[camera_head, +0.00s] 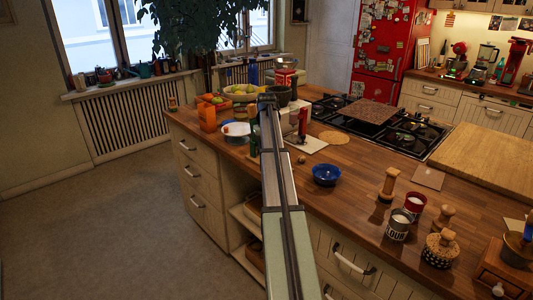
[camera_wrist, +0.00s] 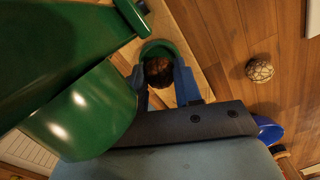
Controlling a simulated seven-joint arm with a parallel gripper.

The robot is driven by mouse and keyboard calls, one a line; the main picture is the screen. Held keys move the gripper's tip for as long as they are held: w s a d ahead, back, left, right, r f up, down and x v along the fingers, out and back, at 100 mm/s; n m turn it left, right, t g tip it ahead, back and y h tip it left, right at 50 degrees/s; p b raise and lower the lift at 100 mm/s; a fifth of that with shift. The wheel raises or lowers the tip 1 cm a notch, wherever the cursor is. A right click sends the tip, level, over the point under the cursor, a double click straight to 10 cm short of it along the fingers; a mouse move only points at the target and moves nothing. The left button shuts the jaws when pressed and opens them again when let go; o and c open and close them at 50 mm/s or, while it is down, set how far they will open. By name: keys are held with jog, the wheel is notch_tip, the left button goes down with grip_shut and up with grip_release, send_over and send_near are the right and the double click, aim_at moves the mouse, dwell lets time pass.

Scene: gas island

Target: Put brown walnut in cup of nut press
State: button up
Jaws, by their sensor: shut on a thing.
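In the wrist view my gripper (camera_wrist: 160,85) is shut on the brown walnut (camera_wrist: 158,71), with one blue-grey finger on either side. A green curved rim (camera_wrist: 160,46), which looks like the cup of the nut press, arcs behind the walnut. I cannot tell whether the walnut is inside the cup or just above it. A large glossy green body (camera_wrist: 85,105), probably the press, fills the left side, close to the fingers. In the head view my arm hides the walnut and my fingertips.
A second, lighter patterned nut (camera_wrist: 259,70) lies on the wooden counter, also visible in the head view (camera_head: 301,159). A blue bowl (camera_head: 326,175) stands near it. An orange container (camera_head: 207,116) is left of my arm. Canisters (camera_head: 399,224) stand at the right.

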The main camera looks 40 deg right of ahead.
jog(key=shift+f, duration=0.65)
jog(key=shift+f, duration=0.15)
jog(key=shift+f, duration=0.2)
jog(key=shift+s+a+f, duration=0.1)
jog(key=shift+s+f, duration=0.05)
jog(key=shift+f, duration=0.2)
jog(key=o, duration=1)
jog(key=shift+s+a, duration=0.1)
jog(key=shift+a, duration=0.15)
notch_tip(320, 180, up, 13)
jog(key=shift+w+d+r, duration=0.2)
jog(key=shift+w+d, duration=0.05)
jog(key=shift+d, duration=0.1)
